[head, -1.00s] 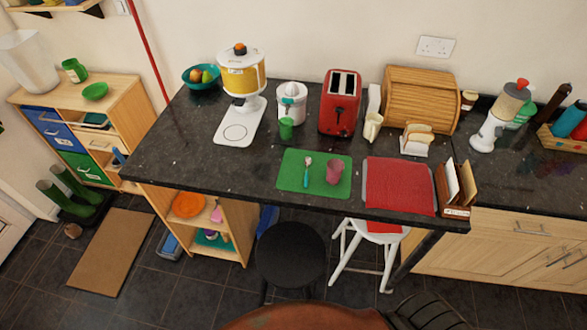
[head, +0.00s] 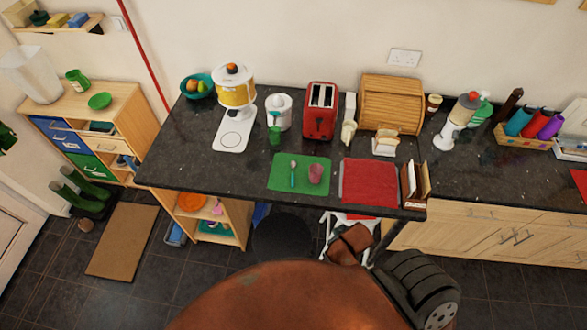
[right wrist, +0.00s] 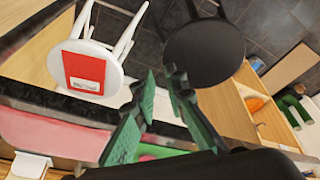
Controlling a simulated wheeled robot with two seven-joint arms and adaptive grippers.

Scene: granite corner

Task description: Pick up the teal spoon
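The teal spoon (head: 292,177) lies on the green mat (head: 276,180) on the dark counter, its pale bowl toward the wall and its teal handle toward the front edge. A pink cup (head: 316,173) stands on the mat just right of it. In the right wrist view my right gripper (right wrist: 160,73) is open and empty, with a gap between its two fingers. It is apart from the spoon, which I cannot make out in that view. In the head view my right arm is low at the counter's front, its fingers not clearly visible. My left gripper is not in view.
A red mat (head: 370,184) lies right of the green mat, beside a letter rack (head: 413,187). A black stool (right wrist: 205,50) and white stool (right wrist: 85,62) are below the counter front.

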